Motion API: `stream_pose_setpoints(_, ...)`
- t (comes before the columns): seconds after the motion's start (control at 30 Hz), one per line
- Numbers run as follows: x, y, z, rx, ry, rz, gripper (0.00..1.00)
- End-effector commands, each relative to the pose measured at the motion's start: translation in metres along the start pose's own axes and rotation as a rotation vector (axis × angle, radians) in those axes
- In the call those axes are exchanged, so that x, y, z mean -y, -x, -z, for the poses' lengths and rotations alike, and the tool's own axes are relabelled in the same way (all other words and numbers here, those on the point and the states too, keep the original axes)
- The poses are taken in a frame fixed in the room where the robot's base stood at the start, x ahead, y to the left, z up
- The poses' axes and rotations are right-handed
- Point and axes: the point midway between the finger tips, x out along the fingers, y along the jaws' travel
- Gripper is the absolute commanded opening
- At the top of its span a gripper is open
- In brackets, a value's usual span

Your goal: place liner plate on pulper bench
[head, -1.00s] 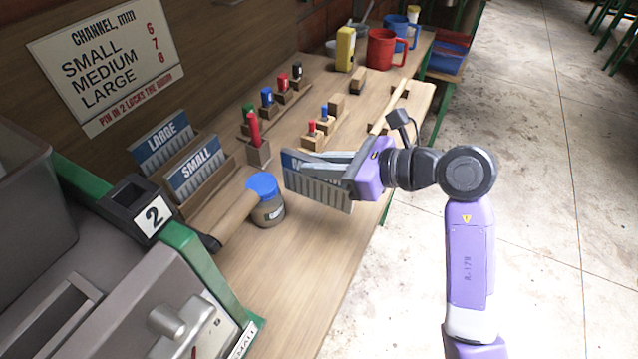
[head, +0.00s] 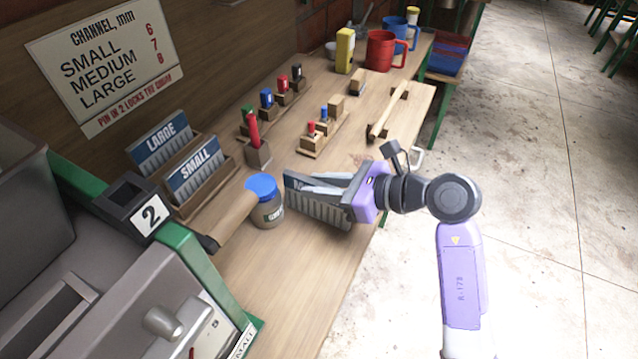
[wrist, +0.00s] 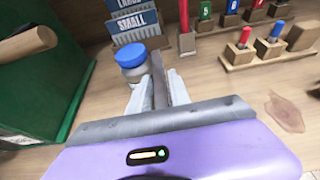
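The liner plate (head: 322,208), grey and ribbed with a blue labelled top band, is held by my gripper (head: 318,188) over the front part of the wooden pulper bench (head: 290,285). The fingers are shut on its upper part and cover most of its label. The plate stands on edge, right of the blue-lidded jar. I cannot tell whether its lower edge touches the bench. In the wrist view the plate (wrist: 158,78) shows edge-on between the fingers.
The jar (head: 268,208) stands close left of the plate. LARGE (head: 160,143) and SMALL (head: 195,172) plates sit in a wooden rack. A red-handled tool (head: 253,130), marker blocks and a red mug (head: 382,50) are farther back.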

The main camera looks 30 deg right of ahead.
Motion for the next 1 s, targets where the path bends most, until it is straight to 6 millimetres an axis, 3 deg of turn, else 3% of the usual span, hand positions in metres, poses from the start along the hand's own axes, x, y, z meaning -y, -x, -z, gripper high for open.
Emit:
stream_pose_setpoints(0.47,0.000,0.005,-0.004,0.000,0.001,0.001,0.36)
stream_pose_setpoints(1.0,0.001,0.103,-0.003,0.001,0.000,0.004,0.36)
